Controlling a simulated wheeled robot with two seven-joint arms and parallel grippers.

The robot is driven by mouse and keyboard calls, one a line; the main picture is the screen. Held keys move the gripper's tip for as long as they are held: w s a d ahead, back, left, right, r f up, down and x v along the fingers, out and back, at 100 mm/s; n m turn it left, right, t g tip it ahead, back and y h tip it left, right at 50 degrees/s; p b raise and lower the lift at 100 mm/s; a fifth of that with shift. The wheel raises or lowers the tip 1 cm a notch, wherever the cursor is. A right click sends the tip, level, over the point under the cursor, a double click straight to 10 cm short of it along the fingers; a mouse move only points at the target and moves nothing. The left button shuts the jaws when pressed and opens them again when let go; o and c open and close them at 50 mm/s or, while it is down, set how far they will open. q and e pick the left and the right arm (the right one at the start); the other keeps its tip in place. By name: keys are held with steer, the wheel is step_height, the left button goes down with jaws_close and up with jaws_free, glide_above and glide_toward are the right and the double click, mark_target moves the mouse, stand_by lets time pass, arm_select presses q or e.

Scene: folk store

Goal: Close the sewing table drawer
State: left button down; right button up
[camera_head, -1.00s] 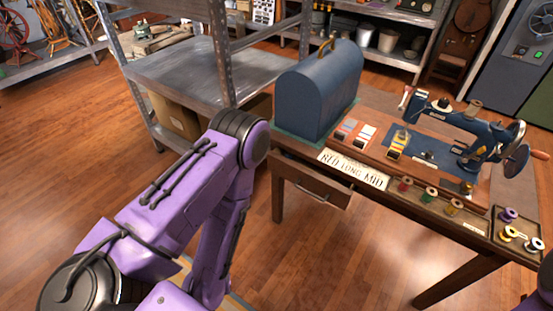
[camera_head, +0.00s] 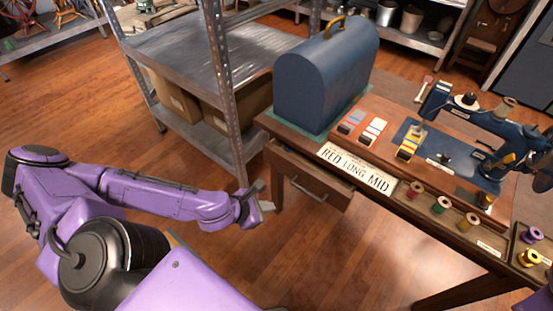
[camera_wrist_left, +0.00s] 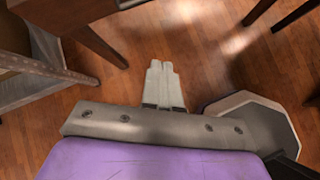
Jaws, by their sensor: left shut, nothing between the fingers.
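The sewing table (camera_head: 455,247) is dark wood and stands at the right in the head view. In the left wrist view, the shut fingers (camera_wrist_left: 160,67) point at the floor area, with dark wood furniture at the upper left. My right gripper is not in view.
A blue domed case (camera_head: 322,85), a sewing machine (camera_head: 470,125), a lettered sign (camera_head: 355,170) and thread spools stand on the tabletop. A metal shelf (camera_head: 195,75) with cardboard boxes stands close behind the left gripper. The floor (camera_head: 330,265) before the table is clear.

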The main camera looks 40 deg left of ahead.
arm_select(q)
steer(key=w+a+r+n+t+y, duration=0.2)
steer(key=w+a+r+n+t, duration=0.1)
steer(key=a+r+n, duration=0.3)
steer(key=b, duration=1)
glide_toward(282, 159)
step_height(282, 159, down, 4)
steer(key=w, duration=0.3)
steer(key=shift+w+d+r+t, duration=0.1)
steer(key=shift+w+d+t, duration=0.2)
steer(key=shift+w, duration=0.1)
steer(key=shift+w+r+b, duration=0.15)
steer(key=shift+w+b, duration=0.2)
steer(key=shift+w, duration=0.35)
steer(key=shift+w, duration=0.1)
